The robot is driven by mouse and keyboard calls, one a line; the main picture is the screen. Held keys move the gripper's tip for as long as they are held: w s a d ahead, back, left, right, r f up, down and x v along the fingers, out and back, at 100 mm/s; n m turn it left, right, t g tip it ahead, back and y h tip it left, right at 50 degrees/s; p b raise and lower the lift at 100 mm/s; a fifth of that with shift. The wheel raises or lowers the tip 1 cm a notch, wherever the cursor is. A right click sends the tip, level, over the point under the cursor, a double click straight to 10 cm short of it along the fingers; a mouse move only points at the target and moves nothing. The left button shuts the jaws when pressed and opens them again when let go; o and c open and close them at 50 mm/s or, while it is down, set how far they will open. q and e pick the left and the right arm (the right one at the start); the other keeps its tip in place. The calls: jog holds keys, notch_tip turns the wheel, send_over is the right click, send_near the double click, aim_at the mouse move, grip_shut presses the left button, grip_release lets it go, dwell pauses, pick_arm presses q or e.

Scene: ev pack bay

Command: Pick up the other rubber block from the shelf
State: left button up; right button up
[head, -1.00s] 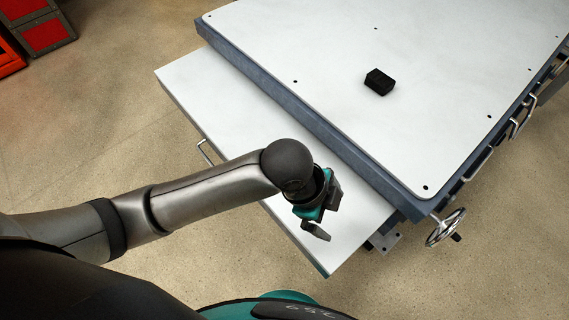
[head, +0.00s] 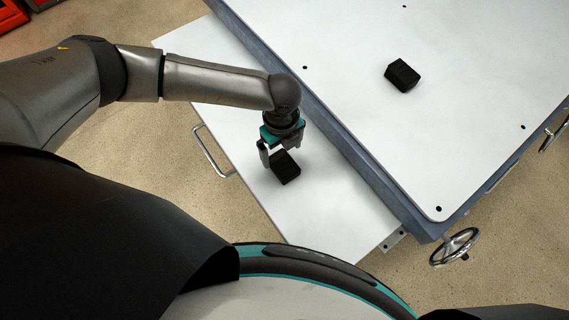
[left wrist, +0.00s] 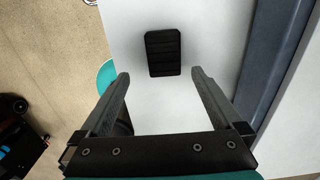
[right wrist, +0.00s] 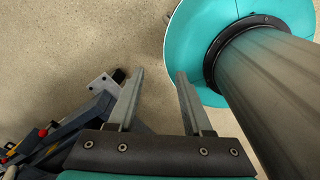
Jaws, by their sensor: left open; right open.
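A black rubber block (head: 285,167) lies on the white pull-out shelf (head: 325,215). In the left wrist view the block (left wrist: 163,53) shows ribs across its top and lies just beyond the fingertips, about midway between them. My left gripper (head: 274,160) is open and empty, above and beside this block; I cannot tell whether it touches it. It also shows in the left wrist view (left wrist: 159,75). A second black block (head: 402,75) lies on the higher white table top (head: 480,130). My right gripper (right wrist: 160,75) is open and empty over the floor.
The table's blue-grey side (head: 350,150) rises along the right of the shelf. A metal handle (head: 212,152) sticks out from the shelf's left edge. A handwheel (head: 455,246) is at the table's near corner. The rest of the shelf is clear.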

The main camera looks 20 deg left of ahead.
aim_at(284, 164)
pick_arm(q)
notch_tip(284, 164, down, 3)
jog(key=shift+f+b, duration=0.15)
jog(key=shift+b, duration=0.15)
jog(key=shift+f, duration=0.8)
jog(key=shift+w+d+f+b, duration=0.15)
jog(key=shift+f+b, duration=0.35)
jog(key=shift+f, duration=0.65)
jog(key=shift+w+f+b, duration=0.15)
jog(key=shift+f+b, duration=0.35)
jog(key=shift+f, duration=0.65)
pick_arm(e)
jog(key=f, duration=0.1)
jog(key=w+f, duration=0.1)
jog(key=f, duration=0.1)
jog(key=shift+w+a, duration=0.1)
jog(key=shift+w, duration=0.1)
pick_arm(q)
jog(key=shift+c, duration=0.2)
jog(key=c, duration=1.5)
pick_arm(e)
jog(key=shift+s, duration=0.2)
pick_arm(q)
jog(key=shift+r, duration=0.1)
